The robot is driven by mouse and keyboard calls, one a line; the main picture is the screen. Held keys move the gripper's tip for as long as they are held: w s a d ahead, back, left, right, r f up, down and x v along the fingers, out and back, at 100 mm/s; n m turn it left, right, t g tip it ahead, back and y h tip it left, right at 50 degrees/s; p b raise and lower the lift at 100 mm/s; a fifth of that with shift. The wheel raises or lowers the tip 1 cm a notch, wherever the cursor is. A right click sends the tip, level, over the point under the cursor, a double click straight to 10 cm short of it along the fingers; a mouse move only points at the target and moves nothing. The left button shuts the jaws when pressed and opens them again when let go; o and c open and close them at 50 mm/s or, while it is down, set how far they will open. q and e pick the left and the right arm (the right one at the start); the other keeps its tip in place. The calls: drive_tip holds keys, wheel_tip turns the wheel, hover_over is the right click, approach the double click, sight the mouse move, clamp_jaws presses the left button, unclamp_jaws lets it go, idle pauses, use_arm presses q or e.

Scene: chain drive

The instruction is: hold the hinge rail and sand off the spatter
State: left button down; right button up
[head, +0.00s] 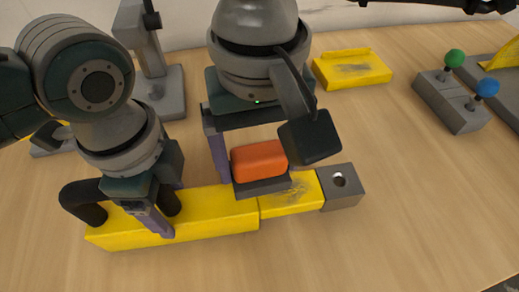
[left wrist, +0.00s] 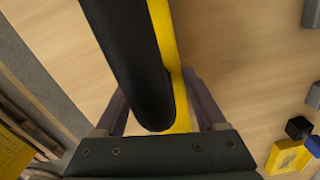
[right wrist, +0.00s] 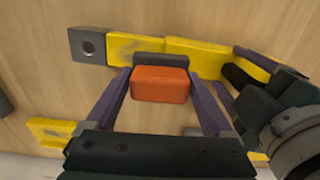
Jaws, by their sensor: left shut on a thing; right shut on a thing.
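The yellow hinge rail (head: 205,213) lies across the front of the table, with a black arched handle (head: 82,203) at its left. A shorter yellow section (head: 292,197) continues it to the right and bears dark spatter, also seen in the right wrist view (right wrist: 134,45). My left gripper (head: 155,212) is shut on the black handle, which fills the left wrist view (left wrist: 135,60). My right gripper (head: 258,168) is shut on a sanding block with an orange top (head: 259,160) and grey base (head: 262,187). The block sits at the left part of the spattered section; contact underneath is hidden.
A grey block with a hole (head: 342,188) adjoins the rail's right end. A marked yellow plate (head: 352,69) lies at the back. A grey box with green and blue knobs (head: 452,103) stands right. A grey stand (head: 160,85) is behind my left arm. The front right table is clear.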

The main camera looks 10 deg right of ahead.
drive_tip(key=shift+r, duration=2.2)
drive_tip(key=shift+s, duration=0.1)
drive_tip(key=shift+s+f, duration=0.1)
drive_tip(key=shift+s, duration=0.05)
